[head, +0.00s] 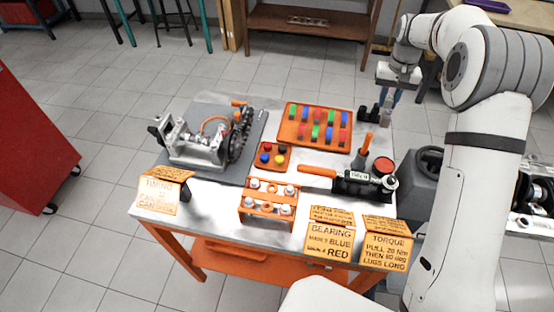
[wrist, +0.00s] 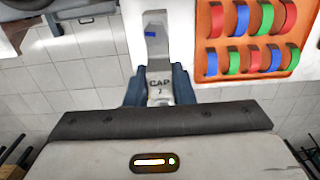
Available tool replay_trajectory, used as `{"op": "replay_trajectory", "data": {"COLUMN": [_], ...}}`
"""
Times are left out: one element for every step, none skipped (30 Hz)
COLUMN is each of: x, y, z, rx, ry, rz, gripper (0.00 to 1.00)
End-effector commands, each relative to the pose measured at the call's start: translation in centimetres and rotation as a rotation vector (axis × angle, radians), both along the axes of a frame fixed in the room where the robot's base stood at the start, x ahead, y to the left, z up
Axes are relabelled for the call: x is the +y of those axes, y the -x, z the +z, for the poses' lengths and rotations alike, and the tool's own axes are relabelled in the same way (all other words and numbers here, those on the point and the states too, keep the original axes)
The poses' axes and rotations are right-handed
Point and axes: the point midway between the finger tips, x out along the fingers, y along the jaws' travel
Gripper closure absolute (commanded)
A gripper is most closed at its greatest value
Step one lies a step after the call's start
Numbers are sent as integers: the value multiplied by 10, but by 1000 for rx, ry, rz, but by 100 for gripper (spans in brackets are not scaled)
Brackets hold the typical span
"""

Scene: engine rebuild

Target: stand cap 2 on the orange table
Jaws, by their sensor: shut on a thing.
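My gripper (wrist: 160,92) is shut on a grey metal cap (wrist: 157,55), whose face reads "CAP" with a small number I cannot read clearly. The cap has a blue mark near its far end. In the head view, my gripper (head: 390,97) hangs at the back right corner of the orange table (head: 215,203). The table has orange legs and a pale metal top. Tiled floor shows beside the held cap in the wrist view. I cannot tell the height of the cap over the tabletop.
An orange tray (head: 287,142) of coloured bearing shells lies near the gripper. An engine block (head: 195,150), an orange rack (head: 268,211), a torque wrench (head: 350,184) and sign cards (head: 330,240) crowd the top. A small dark object (head: 365,114) stands at the back right edge.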

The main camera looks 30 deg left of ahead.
Motion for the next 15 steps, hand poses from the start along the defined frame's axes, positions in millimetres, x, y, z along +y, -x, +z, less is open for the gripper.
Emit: {"op": "replay_trajectory", "data": {"x": [1, 1, 2, 2, 2, 2, 2, 2, 2, 2, 2, 2, 2, 2, 2], "y": [0, 0, 0, 0, 0, 1, 1, 1, 1, 1, 1, 1, 1, 1, 1], "z": [-12, -14, -17, -19, -20, -20, -21, -21, -21, -21, -22, -25, -29, -34, -42], "rx": [-1, -1, -1, -2, -2, -2, -2, -2, -2, -2, -1, 0, 1, 3, 3], "ry": [0, 0, 0, -1, -1, -1, -1, -1, -1, -1, 0, 0, 0, 1, 1], "rz": [1, 2, 3, 3, 3, 3, 4, 4, 4, 4, 4, 4, 4, 4, 4], "gripper": [100, 100, 100, 100, 100, 100, 100, 100, 100, 100, 100, 100, 100, 100, 100]}}
